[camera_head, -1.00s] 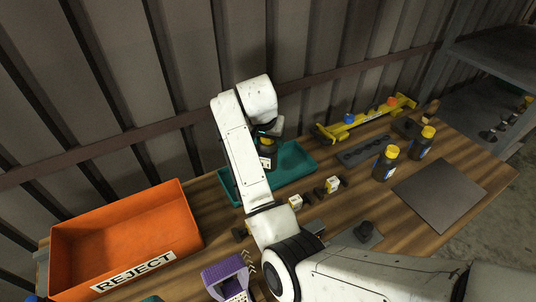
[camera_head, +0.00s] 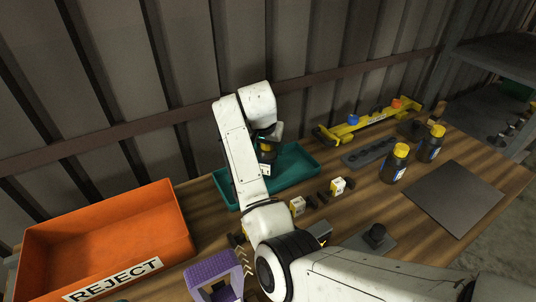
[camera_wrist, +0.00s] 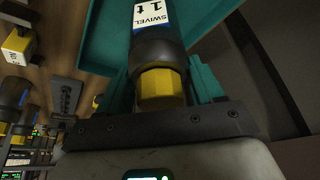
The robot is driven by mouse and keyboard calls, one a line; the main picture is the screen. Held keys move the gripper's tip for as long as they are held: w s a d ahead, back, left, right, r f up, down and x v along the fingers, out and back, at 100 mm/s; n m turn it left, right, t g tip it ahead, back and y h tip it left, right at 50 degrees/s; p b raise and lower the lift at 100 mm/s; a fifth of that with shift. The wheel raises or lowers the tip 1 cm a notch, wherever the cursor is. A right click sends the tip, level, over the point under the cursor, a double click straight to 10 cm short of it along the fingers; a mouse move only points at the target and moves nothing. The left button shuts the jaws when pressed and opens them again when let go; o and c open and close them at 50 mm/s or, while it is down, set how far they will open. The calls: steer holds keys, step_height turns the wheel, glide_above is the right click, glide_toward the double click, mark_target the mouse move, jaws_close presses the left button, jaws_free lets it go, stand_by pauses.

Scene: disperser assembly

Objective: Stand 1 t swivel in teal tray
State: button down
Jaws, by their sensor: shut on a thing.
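My gripper (camera_wrist: 162,98) is shut on the 1 t swivel (camera_wrist: 153,50), a dark cylinder with a yellow hex end and a white label reading "SWIVEL 1 t". The hex end is toward the gripper in the wrist view. In the head view the held swivel (camera_head: 267,153) is upright, over or in the teal tray (camera_head: 304,162). My arm hides the tray's left part. The tray also shows behind the swivel in the wrist view (camera_wrist: 103,38). I cannot tell whether the swivel's lower end touches the tray floor.
An orange REJECT bin (camera_head: 108,228) stands at left. Yellow-capped dark cylinders (camera_head: 394,163) and a dark grey plate (camera_head: 455,195) are at right. A yellow rack (camera_head: 375,119) lies behind. Small yellow-white blocks (camera_head: 338,186) sit before the tray; a purple part (camera_head: 212,272) is in front.

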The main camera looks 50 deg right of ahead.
steer(key=shift+f, duration=0.2)
steer(key=shift+c, duration=0.7)
jaws_free()
steer(key=shift+f, duration=0.2)
steer(key=v, duration=1.2)
steer(key=shift+b, duration=0.3)
steer(key=shift+r, duration=0.15)
